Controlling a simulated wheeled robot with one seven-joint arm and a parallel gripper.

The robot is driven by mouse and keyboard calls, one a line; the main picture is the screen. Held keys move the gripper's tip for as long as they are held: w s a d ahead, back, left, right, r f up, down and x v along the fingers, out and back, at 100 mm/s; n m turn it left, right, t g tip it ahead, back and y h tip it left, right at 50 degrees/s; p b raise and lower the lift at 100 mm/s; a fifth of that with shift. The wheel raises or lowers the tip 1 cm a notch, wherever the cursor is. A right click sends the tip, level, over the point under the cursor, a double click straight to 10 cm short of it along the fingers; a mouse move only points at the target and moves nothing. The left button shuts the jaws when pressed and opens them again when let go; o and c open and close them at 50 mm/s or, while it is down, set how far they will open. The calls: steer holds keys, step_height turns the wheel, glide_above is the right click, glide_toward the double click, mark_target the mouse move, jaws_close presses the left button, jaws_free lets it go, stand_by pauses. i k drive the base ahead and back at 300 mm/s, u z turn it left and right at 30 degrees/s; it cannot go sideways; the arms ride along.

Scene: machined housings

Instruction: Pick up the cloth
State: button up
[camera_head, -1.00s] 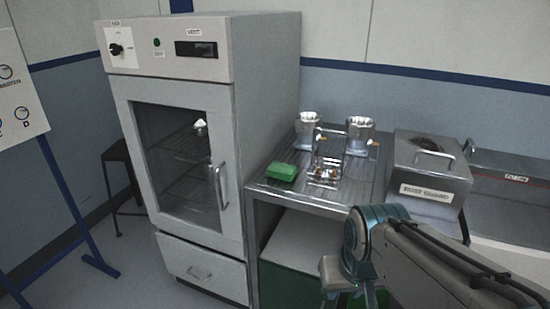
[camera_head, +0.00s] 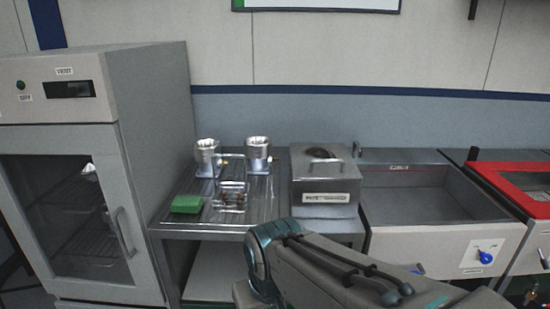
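I cannot make out a cloth for certain in the head view. A small white item (camera_head: 89,169) shows behind the glass of the cabinet (camera_head: 155,85) at the left; it is too small to tell what it is. A green block, like a sponge (camera_head: 187,204), lies at the left front of the ribbed metal table (camera_head: 262,209). My arm reaches across the bottom centre, in front of the table. My gripper is out of view.
Two metal cups (camera_head: 207,158) (camera_head: 258,155) and a wire rack (camera_head: 232,194) stand on the table. A lidded metal box (camera_head: 324,182) is to their right. Further right are an open basin (camera_head: 425,195) and a red-framed unit (camera_head: 515,185). The cabinet door is shut.

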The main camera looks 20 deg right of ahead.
mark_target(191, 205)
steer(key=u, duration=0.5)
steer(key=i, duration=1.2)
steer(key=z, duration=0.6)
